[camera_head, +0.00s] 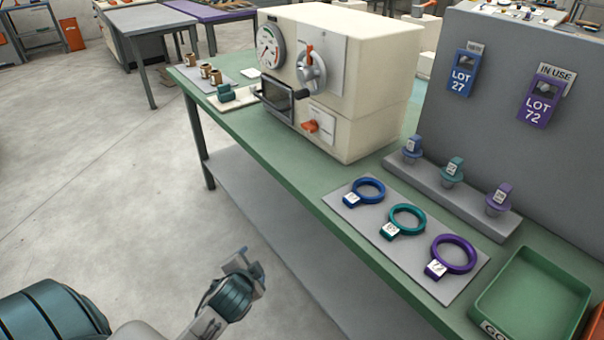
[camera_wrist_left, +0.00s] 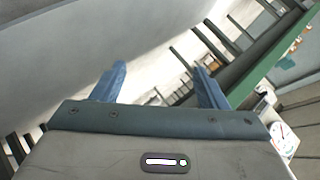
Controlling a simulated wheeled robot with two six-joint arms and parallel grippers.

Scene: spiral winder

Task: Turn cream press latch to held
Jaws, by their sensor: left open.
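The cream press (camera_head: 350,60) stands on the green bench, left of the grey panel. Its front carries a round gauge (camera_head: 270,47), a round dial with a red-tipped lever (camera_head: 311,68), a small dark-windowed door (camera_head: 276,99) with a black knob, and an orange latch handle (camera_head: 311,126) on a pale plate. The latch's label is too small to read. My left gripper (camera_head: 250,268) is low in front of the bench, well apart from the press. In the left wrist view its two blue fingers (camera_wrist_left: 158,85) are spread with nothing between them. My right gripper is not in view.
The green bench edge (camera_head: 270,165) lies between my left gripper and the press. Blue, teal and purple rings lie on a grey mat (camera_head: 347,204) right of the press. A green tray (camera_head: 530,295) is at the right. The floor (camera_head: 110,170) at left is clear.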

